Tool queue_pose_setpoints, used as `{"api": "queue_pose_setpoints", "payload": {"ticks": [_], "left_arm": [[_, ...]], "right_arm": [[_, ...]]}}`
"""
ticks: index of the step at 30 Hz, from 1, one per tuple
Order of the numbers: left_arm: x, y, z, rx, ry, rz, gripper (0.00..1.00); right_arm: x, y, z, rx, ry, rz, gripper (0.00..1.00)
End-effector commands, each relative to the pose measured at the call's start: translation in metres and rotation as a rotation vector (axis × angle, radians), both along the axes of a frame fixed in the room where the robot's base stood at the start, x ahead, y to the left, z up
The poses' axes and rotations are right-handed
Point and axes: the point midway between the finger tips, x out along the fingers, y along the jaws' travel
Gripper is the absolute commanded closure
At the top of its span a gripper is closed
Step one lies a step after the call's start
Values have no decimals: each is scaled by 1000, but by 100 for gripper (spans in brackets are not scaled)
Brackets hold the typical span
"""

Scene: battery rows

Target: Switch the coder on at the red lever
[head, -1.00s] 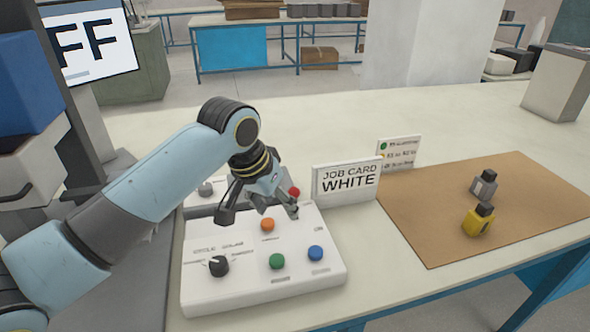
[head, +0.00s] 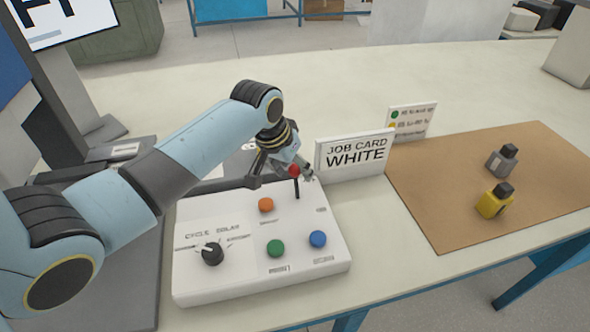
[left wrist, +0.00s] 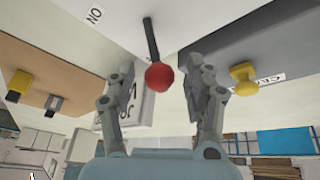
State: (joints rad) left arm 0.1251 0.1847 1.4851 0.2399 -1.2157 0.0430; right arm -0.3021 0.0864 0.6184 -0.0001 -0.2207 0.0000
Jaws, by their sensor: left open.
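The red lever is a thin black stick with a red ball (head: 294,170) on top, at the back right of the white control box (head: 190,288). It stands nearly upright in the head view. My left gripper (head: 282,178) is open around the lever's top. In the left wrist view the red ball (left wrist: 159,76) sits between the two spread fingers, and neither finger clearly touches it. An ON label (left wrist: 95,14) shows on the box beside the stick. My right gripper is in neither view.
The box also carries an orange button (head: 265,205), a green one (head: 276,248), a blue one (head: 318,239) and a black knob (head: 212,252). The white job card (head: 352,152) stands close behind. A brown mat (head: 440,225) with grey and yellow bottle-like things lies right.

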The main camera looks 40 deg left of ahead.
Motion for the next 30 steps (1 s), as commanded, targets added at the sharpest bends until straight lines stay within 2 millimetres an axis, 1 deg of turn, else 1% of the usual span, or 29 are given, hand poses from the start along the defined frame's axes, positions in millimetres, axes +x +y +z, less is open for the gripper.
{"api": "queue_pose_setpoints", "payload": {"ticks": [1, 4, 12, 14, 18, 24, 25, 30], "left_arm": [[2, -1, -4, -1, 0, 1, 47], [4, -1, -9, -1, 0, -1, 47], [5, -1, -11, 0, -1, -1, 47], [5, -1, -11, 0, -1, -1, 54], [5, -1, -11, 0, -1, -1, 72], [5, -1, -11, 0, -1, -1, 98], [5, -1, -11, 0, -1, -1, 100], [5, -1, -11, 0, -1, -1, 100]], "right_arm": [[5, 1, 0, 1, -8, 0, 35], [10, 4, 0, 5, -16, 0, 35], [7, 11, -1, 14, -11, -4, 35], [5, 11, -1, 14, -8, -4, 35], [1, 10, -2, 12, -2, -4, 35], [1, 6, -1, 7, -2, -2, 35], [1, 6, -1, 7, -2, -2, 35], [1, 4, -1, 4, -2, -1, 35]]}}
